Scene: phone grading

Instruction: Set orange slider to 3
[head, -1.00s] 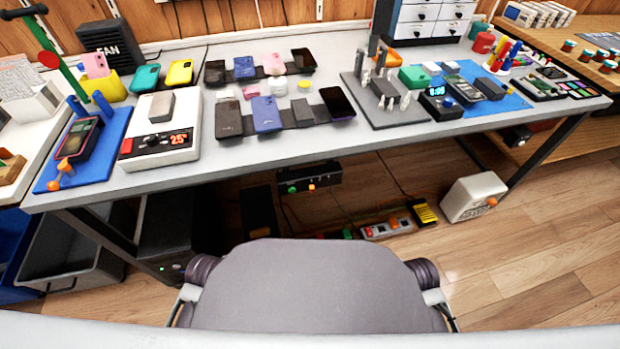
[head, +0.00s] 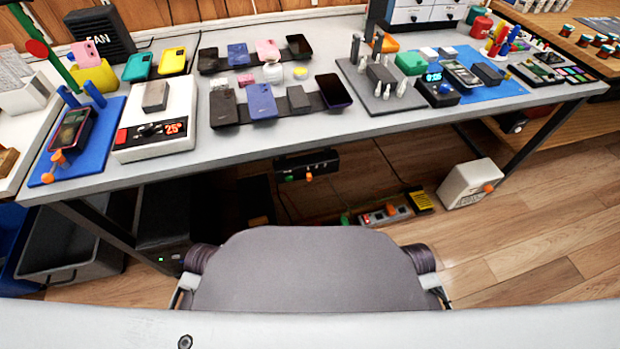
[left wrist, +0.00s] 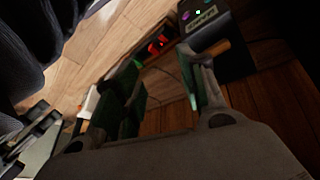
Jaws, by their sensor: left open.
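A black control box (head: 306,162) hangs under the front edge of the desk in the head view. It carries a green knob and an orange slider knob (head: 309,177) on its front; no scale numbers can be read. In the left wrist view, a black labelled box (left wrist: 208,28) with small coloured knobs is at the upper right, with an orange piece (left wrist: 217,48) below it, close to the right-hand finger. My left gripper (left wrist: 168,78) is open, its two green-padded fingers apart with nothing seen between them. Neither gripper shows in the head view.
The desk (head: 225,148) above holds phones, a scale-like device (head: 155,130) and fixtures. A power strip (head: 385,215) with an orange switch and a white box (head: 470,184) with an orange knob stand on the floor. A chair-like grey back (head: 310,270) fills the foreground.

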